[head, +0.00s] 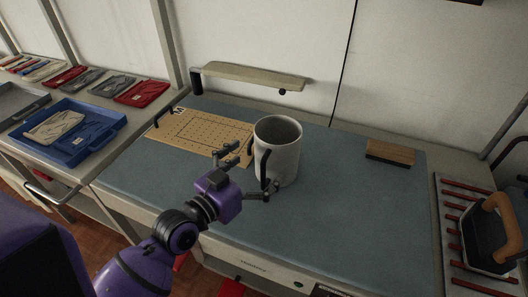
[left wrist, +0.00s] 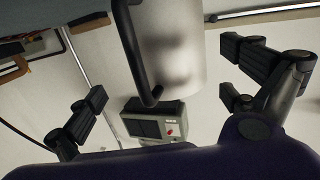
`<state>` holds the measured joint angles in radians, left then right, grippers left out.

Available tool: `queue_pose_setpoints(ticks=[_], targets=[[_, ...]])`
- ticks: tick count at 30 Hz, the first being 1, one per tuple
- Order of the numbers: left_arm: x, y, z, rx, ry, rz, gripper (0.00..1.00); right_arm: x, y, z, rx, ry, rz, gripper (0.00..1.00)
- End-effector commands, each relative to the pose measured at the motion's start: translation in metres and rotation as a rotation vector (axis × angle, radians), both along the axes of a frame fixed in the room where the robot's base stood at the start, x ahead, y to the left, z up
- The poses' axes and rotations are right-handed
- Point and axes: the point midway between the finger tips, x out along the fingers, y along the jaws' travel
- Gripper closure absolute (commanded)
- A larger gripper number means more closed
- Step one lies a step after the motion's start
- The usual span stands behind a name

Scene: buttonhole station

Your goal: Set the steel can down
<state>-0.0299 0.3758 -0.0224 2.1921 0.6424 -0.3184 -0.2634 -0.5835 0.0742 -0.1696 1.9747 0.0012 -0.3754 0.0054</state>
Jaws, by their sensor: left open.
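The steel can (head: 288,150), a light grey open-topped can with a black handle, stands upright on the blue-grey mat (head: 330,220) in the middle of the table. My left gripper (head: 250,170) is open at the near left side of the can, with its spread fingers on either side of the handle. In the left wrist view the can (left wrist: 175,40) and its handle (left wrist: 135,55) show between the spread fingertips (left wrist: 165,85). The fingers look clear of the handle. My right gripper is in neither view.
A perforated tan board (head: 195,132) lies left of the can. A wooden-topped block (head: 390,152) lies at the back right, and an iron (head: 495,235) with an orange handle sits on a red-barred rack. A wooden arm (head: 250,75) overhangs the back. The mat's right side is clear.

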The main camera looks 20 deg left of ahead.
Motion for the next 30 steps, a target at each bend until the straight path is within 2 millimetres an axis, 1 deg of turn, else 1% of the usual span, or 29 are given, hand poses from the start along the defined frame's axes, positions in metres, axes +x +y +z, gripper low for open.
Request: queue_pose_setpoints(ticks=[4, 7, 14, 19, 22, 25, 30], targets=[[-0.002, -0.001, 0.004, -0.008, -0.055, 0.051, 0.0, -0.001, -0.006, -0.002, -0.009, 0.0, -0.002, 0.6], [0.005, -0.003, 0.006, -0.008, -0.065, 0.058, 0.0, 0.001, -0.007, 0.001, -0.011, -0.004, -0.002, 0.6], [0.03, -0.011, 0.01, -0.009, -0.067, 0.057, 0.0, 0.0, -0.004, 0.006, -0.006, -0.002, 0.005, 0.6], [0.055, -0.019, 0.015, -0.011, -0.069, 0.055, 0.0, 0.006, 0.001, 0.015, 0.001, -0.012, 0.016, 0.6], [0.066, -0.022, 0.011, -0.008, -0.065, 0.056, 0.0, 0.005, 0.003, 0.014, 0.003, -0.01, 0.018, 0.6], [0.071, -0.023, 0.01, -0.008, -0.063, 0.055, 0.0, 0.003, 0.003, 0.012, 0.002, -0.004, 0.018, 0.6], [0.072, -0.023, 0.008, -0.007, -0.061, 0.055, 0.0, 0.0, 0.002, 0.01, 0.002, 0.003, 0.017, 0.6]])
